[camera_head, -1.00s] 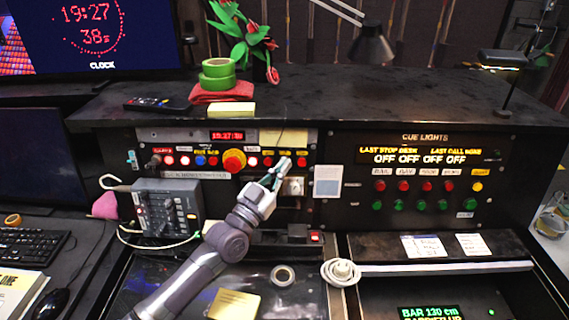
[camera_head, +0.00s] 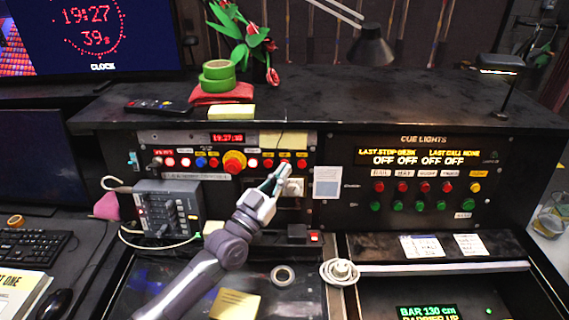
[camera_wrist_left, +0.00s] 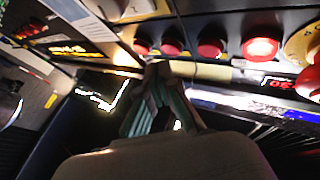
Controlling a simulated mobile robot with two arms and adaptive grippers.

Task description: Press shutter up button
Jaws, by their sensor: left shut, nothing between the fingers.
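The button row on the left console panel holds red, blue and lit buttons around a large red button with a yellow collar (camera_head: 234,162). To its right are a lit button (camera_head: 252,162) and three red buttons: left (camera_head: 268,163), middle (camera_head: 285,162) and right (camera_head: 302,163). Their labels are too small to read, so I cannot tell which is shutter up. My left gripper (camera_head: 284,171) is shut and empty, its tips just below the middle and right ones. In the left wrist view the fingertips (camera_wrist_left: 156,70) are near the red buttons (camera_wrist_left: 172,47); contact is unclear. My right gripper is not in view.
A grey control box (camera_head: 167,208) with a cable stands left of my arm. A white socket plate (camera_head: 293,187) and a paper note (camera_head: 327,182) are right of the gripper. The cue lights panel (camera_head: 424,180) lies further right. A tape roll (camera_head: 283,275) lies below.

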